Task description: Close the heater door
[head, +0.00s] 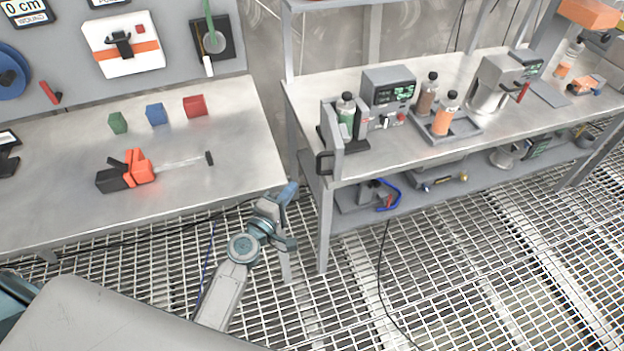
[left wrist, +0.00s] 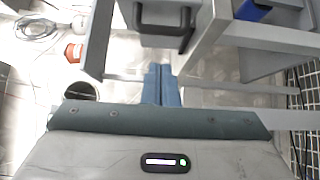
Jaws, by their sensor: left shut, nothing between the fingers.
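The heater (head: 388,88) is a grey box with a lit display on the right-hand bench. Its grey door (head: 334,137) appears swung open, standing out at the bench's front left edge. A black handle (head: 324,162) is on the door's outer side; it also shows near the top of the left wrist view (left wrist: 163,36). My left gripper (head: 289,194) is shut and empty, below and left of the handle, apart from it. Its blue fingers (left wrist: 161,84) point toward the handle in the left wrist view. My right gripper is in neither view.
A green-labelled bottle (head: 346,116) stands just behind the door. An orange bottle (head: 447,114) and a brown one stand in a tray to the right. A left bench (head: 230,130) holds small blocks. A gap separates the benches above the grated floor.

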